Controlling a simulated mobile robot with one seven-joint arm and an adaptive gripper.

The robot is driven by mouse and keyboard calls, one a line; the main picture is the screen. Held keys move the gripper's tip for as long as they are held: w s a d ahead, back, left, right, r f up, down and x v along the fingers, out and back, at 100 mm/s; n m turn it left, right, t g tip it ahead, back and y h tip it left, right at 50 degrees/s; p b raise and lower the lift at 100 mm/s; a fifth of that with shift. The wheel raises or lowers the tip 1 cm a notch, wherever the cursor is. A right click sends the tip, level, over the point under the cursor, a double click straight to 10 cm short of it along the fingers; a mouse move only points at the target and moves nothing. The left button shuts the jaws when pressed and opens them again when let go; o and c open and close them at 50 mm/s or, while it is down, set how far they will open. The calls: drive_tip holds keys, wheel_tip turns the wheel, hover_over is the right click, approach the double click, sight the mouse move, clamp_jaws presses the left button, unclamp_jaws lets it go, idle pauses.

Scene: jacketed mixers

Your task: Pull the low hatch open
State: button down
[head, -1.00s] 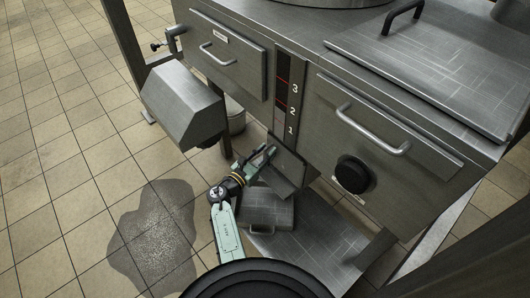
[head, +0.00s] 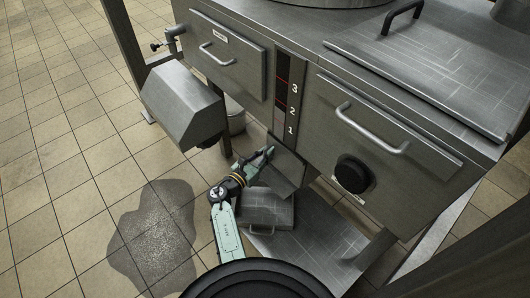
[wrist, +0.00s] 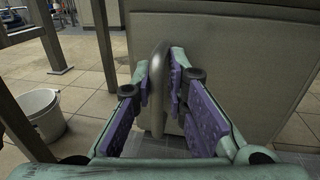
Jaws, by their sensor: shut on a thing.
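The low hatch (head: 287,160) is a small grey metal panel under the numbered strip on the mixer's front. In the wrist view the hatch (wrist: 235,60) fills the right half, and its upright bar handle (wrist: 158,100) stands between my fingers. My gripper (head: 268,153) is at the hatch front, shut on the handle; in the wrist view my gripper (wrist: 159,72) has a finger on each side of the bar. The handle is hidden by my gripper in the head view. I cannot tell how far the hatch stands open.
A metal box (head: 265,208) and a low plate (head: 310,235) lie below the hatch. A drawer (head: 225,55) and a larger panel with a black knob (head: 352,174) flank it. A bucket (wrist: 38,112) stands left. A puddle (head: 155,235) lies on open tiled floor.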

drive_tip(key=shift+w+a+r, duration=0.1)
drive_tip(key=shift+a, duration=0.3)
